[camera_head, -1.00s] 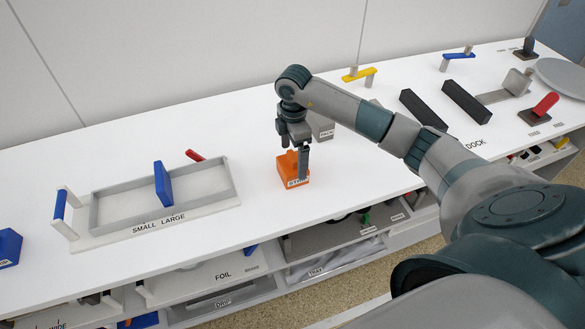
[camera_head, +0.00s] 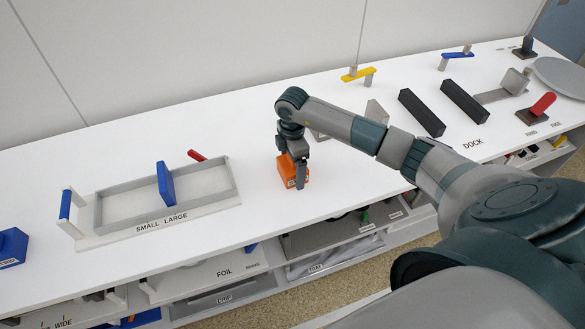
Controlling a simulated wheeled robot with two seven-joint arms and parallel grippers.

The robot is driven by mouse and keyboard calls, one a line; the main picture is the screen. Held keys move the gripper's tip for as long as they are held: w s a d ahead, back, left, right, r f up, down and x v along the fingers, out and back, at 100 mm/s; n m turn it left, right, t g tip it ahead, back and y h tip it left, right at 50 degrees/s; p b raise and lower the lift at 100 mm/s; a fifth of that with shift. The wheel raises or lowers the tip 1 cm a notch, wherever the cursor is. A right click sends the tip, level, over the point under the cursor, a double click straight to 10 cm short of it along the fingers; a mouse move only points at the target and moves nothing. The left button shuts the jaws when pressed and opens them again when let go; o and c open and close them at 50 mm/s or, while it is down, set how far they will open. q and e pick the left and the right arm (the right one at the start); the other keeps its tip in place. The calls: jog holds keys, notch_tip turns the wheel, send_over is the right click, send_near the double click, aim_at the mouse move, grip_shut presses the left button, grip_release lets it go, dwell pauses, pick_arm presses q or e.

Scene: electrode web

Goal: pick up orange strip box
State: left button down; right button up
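The orange strip box (camera_head: 286,171) stands on the white table near its front edge, right of the long grey tray. My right gripper (camera_head: 296,172) points down over it. One dark finger hangs in front of the box's near right side and hides part of its label; the other finger is hidden. The gripper's body covers the top of the box. I cannot tell whether the fingers are closed on it. The box appears to rest on the table. My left gripper is out of view.
A grey tray (camera_head: 104,212) with a blue divider (camera_head: 165,184), marked SMALL LARGE, lies to the left. Grey blocks (camera_head: 376,112) stand behind the box. Two black bars (camera_head: 421,112) lie to the right. Shelves are below the table's front edge.

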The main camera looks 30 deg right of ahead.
jog(key=c, duration=0.8)
jog(key=shift+r, duration=0.1)
jog(key=shift+r+b, duration=0.35)
jog(key=shift+r, duration=0.1)
jog(key=r, duration=0.1)
jog(key=r+b, duration=0.1)
jog(key=r, duration=0.1)
jog(key=shift+s+d+b, duration=0.2)
jog(key=shift+d+b, duration=0.1)
jog(key=shift+d, duration=0.1)
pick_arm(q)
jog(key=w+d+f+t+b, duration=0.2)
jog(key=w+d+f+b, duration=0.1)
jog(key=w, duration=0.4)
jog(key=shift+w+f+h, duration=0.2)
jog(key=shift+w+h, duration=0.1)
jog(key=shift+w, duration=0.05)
pick_arm(e)
jog(key=s+d+r, duration=0.4)
jog(key=d, duration=0.1)
jog(key=s+d+r, duration=0.2)
jog(key=d+r, duration=0.1)
jog(key=shift+s+d, duration=0.25)
jog(key=shift+s, duration=0.1)
jog(key=shift+a, duration=0.1)
